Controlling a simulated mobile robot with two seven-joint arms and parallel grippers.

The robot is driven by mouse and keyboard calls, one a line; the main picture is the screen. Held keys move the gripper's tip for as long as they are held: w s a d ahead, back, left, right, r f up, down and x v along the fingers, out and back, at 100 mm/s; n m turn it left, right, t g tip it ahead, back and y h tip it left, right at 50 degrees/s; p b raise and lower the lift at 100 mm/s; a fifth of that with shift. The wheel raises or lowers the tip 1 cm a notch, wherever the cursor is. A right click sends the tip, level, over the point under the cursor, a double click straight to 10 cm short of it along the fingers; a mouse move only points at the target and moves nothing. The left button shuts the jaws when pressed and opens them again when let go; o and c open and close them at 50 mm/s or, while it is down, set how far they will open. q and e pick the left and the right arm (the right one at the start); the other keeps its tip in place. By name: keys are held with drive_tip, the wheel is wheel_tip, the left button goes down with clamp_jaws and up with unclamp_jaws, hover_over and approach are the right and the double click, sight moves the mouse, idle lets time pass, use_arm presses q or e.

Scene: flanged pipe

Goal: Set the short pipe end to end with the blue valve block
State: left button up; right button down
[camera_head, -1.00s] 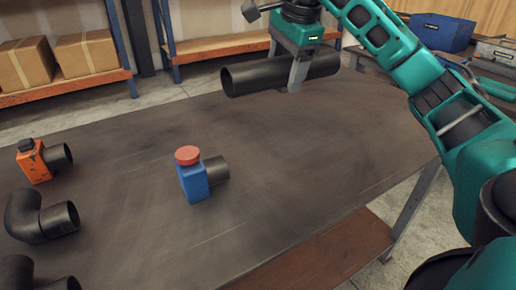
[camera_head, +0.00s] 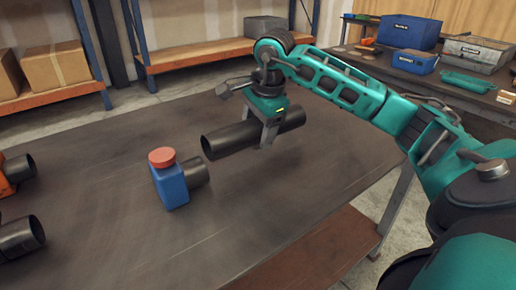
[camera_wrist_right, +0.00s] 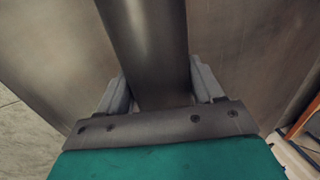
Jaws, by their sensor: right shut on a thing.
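The blue valve block (camera_head: 171,187) stands upright on the table, with a red cap on top and a black pipe stub pointing right. My right gripper (camera_head: 268,137) is shut on the short pipe (camera_head: 235,138), a dark hollow tube. The pipe lies roughly level, its open left end near the block's stub, apart from it in the picture. I cannot tell its exact height above the table. In the right wrist view the short pipe (camera_wrist_right: 145,45) runs between the two fingers. My left gripper is not in view.
An orange valve block (camera_head: 16,170) and a black pipe fitting (camera_head: 20,237) sit at the table's left edge. The table (camera_head: 120,130) is clear around the blue block. Blue bins (camera_head: 408,32) stand on a back bench. Shelves with cardboard boxes (camera_head: 55,65) are behind.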

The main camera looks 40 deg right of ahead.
sight(258, 145)
drive_tip(key=shift+f, duration=0.4)
wheel_tip(258, 145, down, 3)
drive_tip(key=shift+f+b, duration=0.15)
drive_tip(key=shift+b, duration=0.25)
drive_tip(key=shift+f, duration=0.1)
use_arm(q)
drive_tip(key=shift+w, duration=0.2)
use_arm(e)
drive_tip(key=shift+f, duration=0.2)
drive_tip(key=shift+c, duration=0.8)
unclamp_jaws()
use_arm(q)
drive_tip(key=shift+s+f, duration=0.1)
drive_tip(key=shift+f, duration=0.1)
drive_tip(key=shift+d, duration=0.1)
